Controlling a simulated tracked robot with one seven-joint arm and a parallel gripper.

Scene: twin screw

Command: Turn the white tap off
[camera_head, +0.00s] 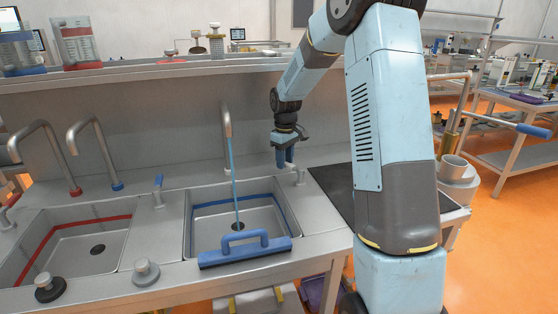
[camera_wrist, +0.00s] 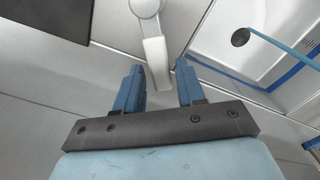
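The white tap handle (camera_wrist: 152,45) is a round knob with a flat lever, seen in the wrist view. Its lever points toward my gripper (camera_wrist: 160,72), and the lever's end shows between my two blue fingers. The fingers are open, with a gap on each side of the lever; whether they are level with it in height I cannot tell. In the head view my gripper (camera_head: 286,157) points down beside the pale tap handle (camera_head: 300,175), partly hiding it. Blue water (camera_head: 234,175) runs from the curved spout (camera_head: 227,119) into the blue-lined sink.
The blue-lined sink (camera_head: 198,240) has a blue-handled squeegee (camera_head: 245,248) on its front edge. A red-lined sink (camera_head: 122,231) with two spouts is at left. A blue-handled tap (camera_head: 158,190) stands between the sinks. A shelf (camera_head: 140,74) runs behind. A dark mat (camera_head: 335,188) lies right.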

